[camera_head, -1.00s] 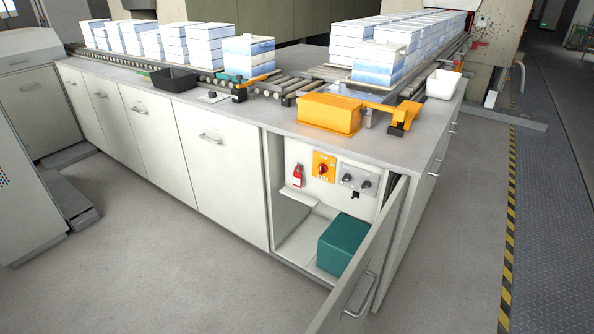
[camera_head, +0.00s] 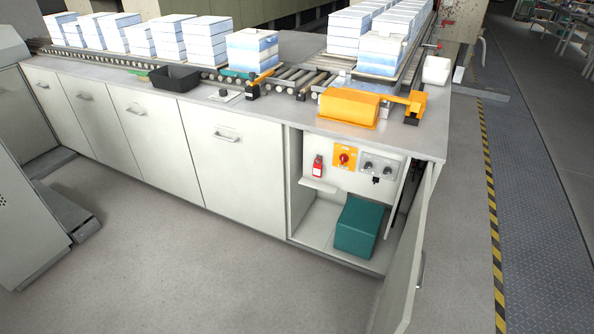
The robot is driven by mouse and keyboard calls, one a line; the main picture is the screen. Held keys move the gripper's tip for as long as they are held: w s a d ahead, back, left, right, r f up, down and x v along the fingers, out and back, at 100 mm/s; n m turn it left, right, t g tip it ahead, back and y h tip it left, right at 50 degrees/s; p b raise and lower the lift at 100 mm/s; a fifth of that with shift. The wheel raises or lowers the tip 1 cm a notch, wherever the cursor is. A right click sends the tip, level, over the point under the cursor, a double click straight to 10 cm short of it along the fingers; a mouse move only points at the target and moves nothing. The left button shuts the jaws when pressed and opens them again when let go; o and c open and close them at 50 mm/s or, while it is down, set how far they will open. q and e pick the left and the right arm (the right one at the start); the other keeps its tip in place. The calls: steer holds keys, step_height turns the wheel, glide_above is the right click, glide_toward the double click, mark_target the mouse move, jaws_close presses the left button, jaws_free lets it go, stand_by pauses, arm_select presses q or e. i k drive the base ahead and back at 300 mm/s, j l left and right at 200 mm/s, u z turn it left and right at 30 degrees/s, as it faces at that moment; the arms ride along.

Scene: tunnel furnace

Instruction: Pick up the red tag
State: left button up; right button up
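The red tag (camera_head: 318,168) is upright inside the open cabinet, at the left of its back wall, just above a small pale ledge (camera_head: 318,185). I cannot tell whether it hangs or stands on the ledge. To its right is an orange plate with a red rotary switch (camera_head: 345,158). Neither of my grippers shows in the head view.
The cabinet door (camera_head: 408,262) stands open toward me on the right. A teal box (camera_head: 358,228) sits on the cabinet floor below the tag. An orange cover (camera_head: 348,107) and a black tray (camera_head: 175,78) are on the counter. The floor in front is clear.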

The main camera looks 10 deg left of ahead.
mark_target(317, 170)
steer(key=i+j, duration=0.25)
steer(key=j, duration=0.15)
steer(key=i+j+z, duration=0.1)
steer(key=i+j, duration=0.15)
steer(key=j, duration=0.15)
steer(key=i+j+z, duration=0.1)
steer(key=i+j, duration=0.15)
steer(key=j, duration=0.15)
steer(key=i+j, duration=0.25)
steer(key=j, duration=0.2)
